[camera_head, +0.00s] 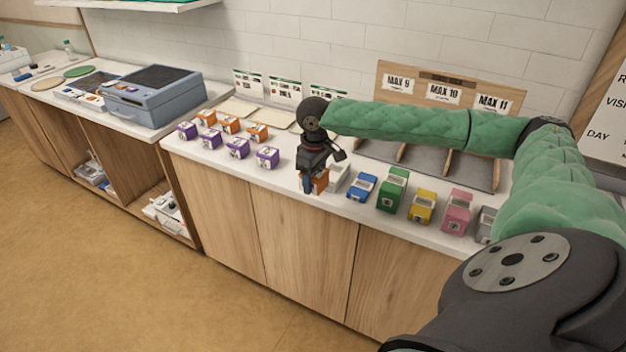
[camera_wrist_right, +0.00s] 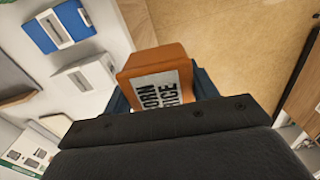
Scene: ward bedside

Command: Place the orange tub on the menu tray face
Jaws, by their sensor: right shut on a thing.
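My right gripper (camera_head: 312,186) is shut on an orange tub (camera_head: 321,181) at the front edge of the counter. The wrist view shows the tub (camera_wrist_right: 150,62) between the blue fingers (camera_wrist_right: 160,95), its pale label partly covered. Whether it touches the counter I cannot tell. Flat cream panels (camera_head: 237,107) lie at the back of the counter below upright menu cards (camera_head: 248,84). They may be the menu tray faces, but I cannot tell which is meant. My right arm hides part of that row. My left gripper is out of view.
Several purple tubs (camera_head: 237,148) and smaller orange ones (camera_head: 258,132) stand left of the gripper. A white box (camera_head: 338,178) stands close right, then blue (camera_head: 361,187), green (camera_head: 392,190), yellow and pink boxes. A wooden divided rack (camera_head: 440,90) stands behind. A blue-grey case (camera_head: 152,96) is far left.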

